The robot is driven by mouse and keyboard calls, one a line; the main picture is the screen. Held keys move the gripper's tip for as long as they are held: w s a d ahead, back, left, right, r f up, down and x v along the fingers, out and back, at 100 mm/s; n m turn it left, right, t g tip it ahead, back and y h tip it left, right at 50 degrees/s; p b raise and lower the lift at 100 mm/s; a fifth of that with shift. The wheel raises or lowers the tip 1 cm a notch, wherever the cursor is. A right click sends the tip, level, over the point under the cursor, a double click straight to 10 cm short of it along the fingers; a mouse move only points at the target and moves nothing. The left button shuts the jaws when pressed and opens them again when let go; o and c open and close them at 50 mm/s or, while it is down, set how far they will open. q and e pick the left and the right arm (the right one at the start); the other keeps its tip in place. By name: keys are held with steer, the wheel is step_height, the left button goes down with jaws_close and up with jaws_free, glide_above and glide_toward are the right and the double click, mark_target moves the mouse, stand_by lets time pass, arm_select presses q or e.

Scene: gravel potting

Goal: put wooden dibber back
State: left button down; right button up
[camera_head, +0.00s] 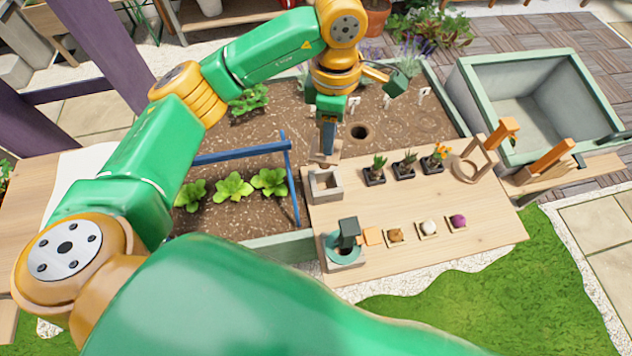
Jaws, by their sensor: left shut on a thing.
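My left gripper (328,136) points down at the left end of the wooden work board, near the far edge. It is shut on the wooden dibber, which its fingers and the wrist mostly hide. A pale wooden block (322,157) shows right under the fingertips. I cannot tell whether it touches the dibber. A round dark hole (360,132) is in the soil just right of the gripper. My right gripper is not in view.
The work board (420,258) carries a grey open box (324,185), seedlings (404,166), small trays (427,229) and a wooden ring stand (476,160). A blue frame (240,151) stands over leafy plants at left. A grey basin (530,95) stands right.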

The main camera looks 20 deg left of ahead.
mark_target(327, 167)
arm_select(q)
steer(key=f+n, duration=0.1)
steer(key=n, duration=0.2)
steer(key=shift+w+a+f+n, duration=0.1)
steer(key=shift+w+f+n, duration=0.1)
steer(key=shift+f+n, duration=0.15)
steer(key=shift+n, duration=0.45)
step_height(327, 167, down, 10)
steer(key=shift+r+p, duration=0.25)
steer(key=shift+p, duration=0.45)
steer(key=shift+f, duration=0.4)
steer(key=shift+c, duration=2.4)
jaws_free()
steer(key=shift+a, duration=0.1)
steer(key=shift+r, duration=0.15)
step_height(327, 167, up, 12)
steer(key=shift+b, duration=0.9)
